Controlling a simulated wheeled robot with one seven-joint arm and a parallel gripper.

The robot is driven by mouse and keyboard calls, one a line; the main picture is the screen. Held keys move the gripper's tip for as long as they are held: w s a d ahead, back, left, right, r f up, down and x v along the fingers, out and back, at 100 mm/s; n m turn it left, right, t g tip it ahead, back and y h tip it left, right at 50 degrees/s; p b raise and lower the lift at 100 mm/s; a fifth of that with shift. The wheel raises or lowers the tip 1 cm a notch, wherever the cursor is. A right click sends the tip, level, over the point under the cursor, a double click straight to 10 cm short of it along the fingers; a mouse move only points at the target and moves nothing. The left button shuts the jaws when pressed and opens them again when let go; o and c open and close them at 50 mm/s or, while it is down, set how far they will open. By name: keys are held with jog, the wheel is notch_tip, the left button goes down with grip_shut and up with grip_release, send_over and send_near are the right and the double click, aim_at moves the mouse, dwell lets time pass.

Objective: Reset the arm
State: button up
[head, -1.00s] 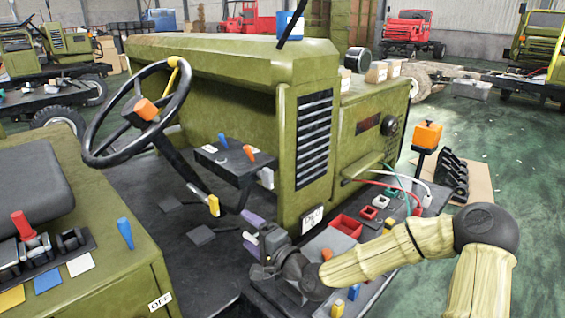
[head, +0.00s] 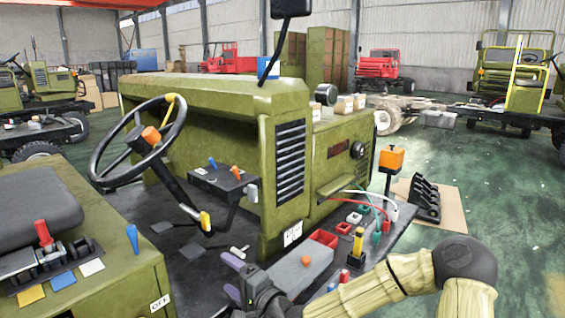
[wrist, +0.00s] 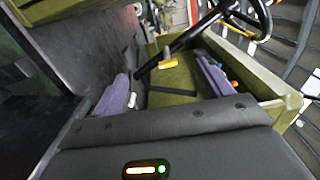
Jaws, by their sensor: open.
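My gripper (head: 231,277) is at the bottom middle of the head view, at the end of my tan-sleeved arm. Its two purple fingers are apart and point left, over the vehicle's dark floor. In the wrist view my gripper (wrist: 162,72) is open, with nothing between the fingers. Beyond it show a yellow-ended lever (wrist: 168,64) and the black steering wheel (wrist: 262,14), both apart from the fingers. In the head view the steering wheel (head: 165,104) stands up and to the left of my gripper.
The green vehicle body (head: 225,97) stands behind my gripper. A side shelf with a red tray (head: 323,237), a yellow-and-black piece (head: 357,243) and cables lies close to my arm. A seat (head: 35,205) and a red lever (head: 43,233) are at left. Green floor is open at right.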

jog(key=s+d+f+n+g+h, duration=0.4)
jog(key=s+f+n+h, duration=0.1)
jog(key=f, duration=0.6)
jog(key=s+d+f+n+g+h, duration=0.1)
jog(key=s+d+h, duration=0.2)
jog(key=d, duration=0.3)
jog(key=s+d+f+n+g+h, duration=0.1)
jog(key=s+d+n+g+h, duration=0.1)
jog(key=d, duration=0.4)
jog(key=s+d+r+g+h, duration=0.2)
jog(key=s+d+r+h, duration=0.25)
jog(key=s+d, duration=0.65)
notch_tip(320, 180, up, 15)
jog(key=p, duration=1.4)
jog(key=shift+w+d+f+y, duration=0.15)
jog(key=shift+f+y, duration=0.05)
jog(key=shift+y, duration=0.25)
